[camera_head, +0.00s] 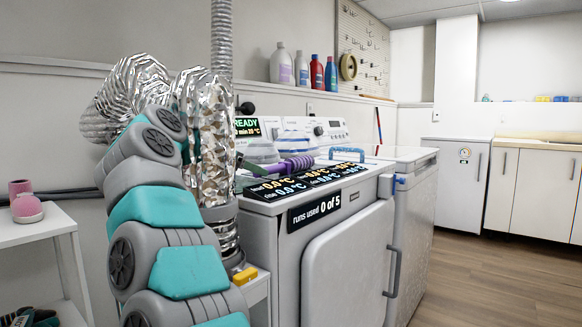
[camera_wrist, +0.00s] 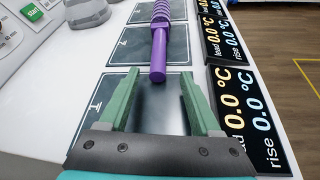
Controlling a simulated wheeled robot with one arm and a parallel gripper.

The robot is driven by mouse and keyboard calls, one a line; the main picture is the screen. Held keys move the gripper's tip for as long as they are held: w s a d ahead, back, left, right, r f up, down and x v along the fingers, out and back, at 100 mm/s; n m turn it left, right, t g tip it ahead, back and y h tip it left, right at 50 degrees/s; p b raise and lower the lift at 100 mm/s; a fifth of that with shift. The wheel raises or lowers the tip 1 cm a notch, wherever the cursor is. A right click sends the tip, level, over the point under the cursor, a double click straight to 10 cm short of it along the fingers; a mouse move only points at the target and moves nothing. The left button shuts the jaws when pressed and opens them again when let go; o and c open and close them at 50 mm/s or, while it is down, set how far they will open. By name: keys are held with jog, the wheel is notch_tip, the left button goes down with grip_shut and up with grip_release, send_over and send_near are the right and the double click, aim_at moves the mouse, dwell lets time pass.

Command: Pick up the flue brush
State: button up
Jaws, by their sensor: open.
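A purple ribbed tool with a smooth round handle, which looks like the flue brush (camera_wrist: 158,45), lies on a dark square pad on top of the white machine. Its handle end points toward my gripper (camera_wrist: 160,76) in the wrist view. The gripper is open and empty, with one green finger on each side of the line of the handle. The handle's end lies about level with the fingertips, between them, with gaps on both sides. In the head view the purple brush (camera_head: 291,165) shows on the machine top beyond my arm, and the gripper is hard to make out.
Dark pads and temperature displays (camera_wrist: 240,105) line the machine top (camera_head: 262,208). A blue handle-like item (camera_head: 348,152) lies farther right. A silver duct (camera_head: 207,140) rises beside my arm. Floor at right is clear.

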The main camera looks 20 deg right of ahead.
jog(key=x, duration=0.5)
jog(key=shift+w+a+p, duration=0.1)
jog(key=shift+a+p, duration=0.05)
jog(key=shift+p, duration=0.2)
grip_shut()
